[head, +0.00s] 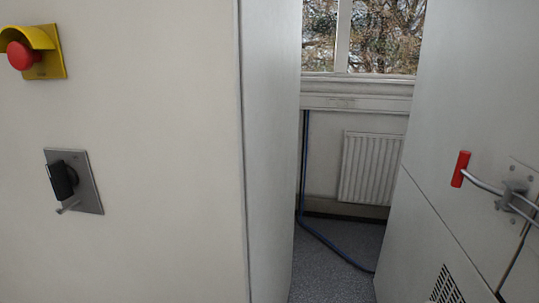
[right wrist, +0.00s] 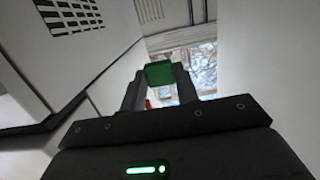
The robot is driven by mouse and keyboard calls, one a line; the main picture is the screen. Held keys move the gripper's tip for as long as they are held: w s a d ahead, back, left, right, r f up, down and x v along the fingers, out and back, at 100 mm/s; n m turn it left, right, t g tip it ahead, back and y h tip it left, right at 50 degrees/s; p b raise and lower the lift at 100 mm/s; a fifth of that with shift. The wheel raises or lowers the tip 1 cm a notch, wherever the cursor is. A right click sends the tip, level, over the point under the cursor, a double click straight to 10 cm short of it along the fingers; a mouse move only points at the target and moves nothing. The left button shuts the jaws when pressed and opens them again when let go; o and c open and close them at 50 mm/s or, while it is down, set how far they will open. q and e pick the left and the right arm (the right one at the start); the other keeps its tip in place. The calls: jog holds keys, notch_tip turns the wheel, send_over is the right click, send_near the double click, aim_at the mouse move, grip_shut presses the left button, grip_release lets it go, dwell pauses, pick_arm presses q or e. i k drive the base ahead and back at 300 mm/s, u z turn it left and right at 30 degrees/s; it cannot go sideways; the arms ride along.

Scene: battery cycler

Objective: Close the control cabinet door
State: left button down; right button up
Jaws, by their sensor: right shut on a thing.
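A large pale cabinet panel (head: 150,120) fills the left of the head view, with a black handle (head: 62,180) on a grey plate. A narrower pale face (head: 270,150) meets its right edge at a vertical seam. I cannot tell which panel is the control cabinet door or how far it stands open. My right gripper (right wrist: 160,80) shows only in the right wrist view, its dark fingers shut on a green block (right wrist: 160,72) at their tips. A small red thing (right wrist: 148,104) shows between the fingers. My left gripper is out of view.
A red stop button (head: 20,55) under a yellow shroud sits at upper left. Another pale cabinet (head: 440,120) stands at right, with a red-handled lever (head: 461,169) sticking out. Between them are a strip of floor (head: 325,275), a blue hose (head: 315,230), a radiator (head: 370,168) and a window.

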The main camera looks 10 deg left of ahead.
aim_at(150, 92)
jog(key=z, duration=0.55)
jog(key=k, duration=1.15)
jog(key=u, duration=1.15)
jog(key=i, duration=0.5)
jog(key=z, duration=0.05)
